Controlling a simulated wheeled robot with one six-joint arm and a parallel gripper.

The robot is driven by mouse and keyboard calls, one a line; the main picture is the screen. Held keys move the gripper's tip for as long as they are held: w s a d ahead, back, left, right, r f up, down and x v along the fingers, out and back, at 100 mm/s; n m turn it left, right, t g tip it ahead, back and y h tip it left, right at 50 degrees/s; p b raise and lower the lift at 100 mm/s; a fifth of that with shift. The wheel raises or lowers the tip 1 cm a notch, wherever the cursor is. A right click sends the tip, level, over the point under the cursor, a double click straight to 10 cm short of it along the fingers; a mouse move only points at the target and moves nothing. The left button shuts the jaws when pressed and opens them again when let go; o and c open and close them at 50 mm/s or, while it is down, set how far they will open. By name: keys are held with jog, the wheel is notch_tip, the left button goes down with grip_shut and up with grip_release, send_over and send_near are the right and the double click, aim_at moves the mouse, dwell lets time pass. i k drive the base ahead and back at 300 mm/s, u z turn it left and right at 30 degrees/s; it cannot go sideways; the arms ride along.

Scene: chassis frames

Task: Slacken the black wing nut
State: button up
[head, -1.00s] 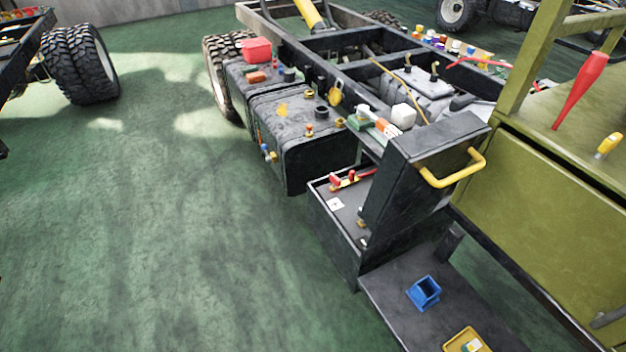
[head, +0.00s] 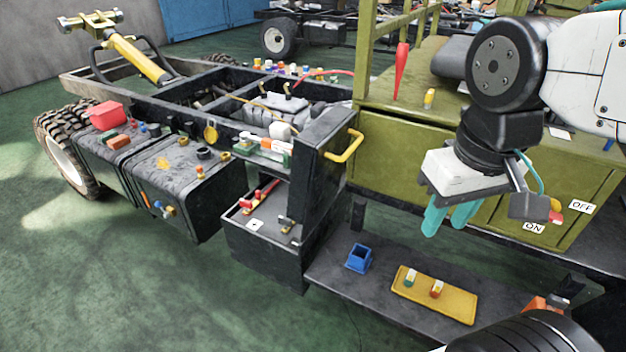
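A small dark fitting with a brassy part (head: 288,224) sits at the near right of the open black box (head: 262,262). It may be the black wing nut, but it is too small to make out its wings. A red fitting (head: 247,205) sits further back in the same box. My gripper (head: 449,218), with two teal fingers pointing down, hangs at the right, well away from the box. Its fingers look apart, with nothing between them.
The raised box lid with a yellow handle (head: 344,147) stands right of the fittings. The green floor at left is clear.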

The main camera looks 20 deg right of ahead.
aim_at(287, 222)
jog(key=k, duration=0.5)
jog(key=u, duration=1.1)
jog(key=i, duration=0.6)
jog(key=z, duration=1.5)
jog(key=k, duration=0.25)
jog(key=u, duration=1.35)
jog(key=i, duration=0.65)
